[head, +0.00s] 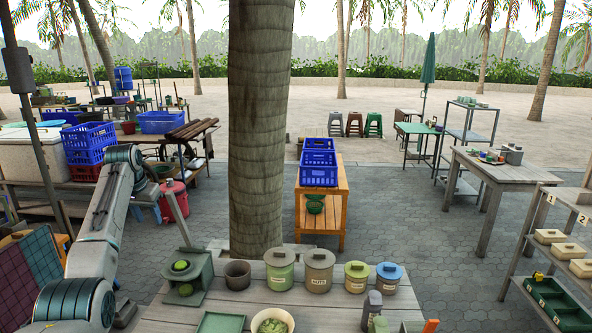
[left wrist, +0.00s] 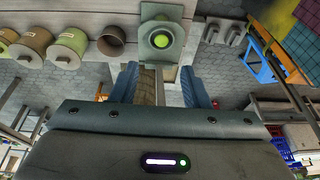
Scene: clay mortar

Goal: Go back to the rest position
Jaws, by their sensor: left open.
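My left arm comes in from the left in the head view; its gripper cannot be made out clearly there. In the left wrist view my left gripper (left wrist: 160,88) is open, its two blue-grey fingers apart with nothing held between them. A grey-green stand with green round things (head: 187,275) is on the near table in the head view; it also shows above the fingers in the left wrist view (left wrist: 162,40). A dark clay cup (head: 237,274) stands beside it. My right gripper is not in view.
The near table (head: 325,310) holds several lidded jars (head: 319,271), a pale bowl (head: 272,322) and a green tray (head: 221,323). A palm trunk (head: 258,130) rises just behind it. Blue crates (head: 319,168) sit on an orange stand. Shelves (head: 560,250) stand at right. Open paving lies between.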

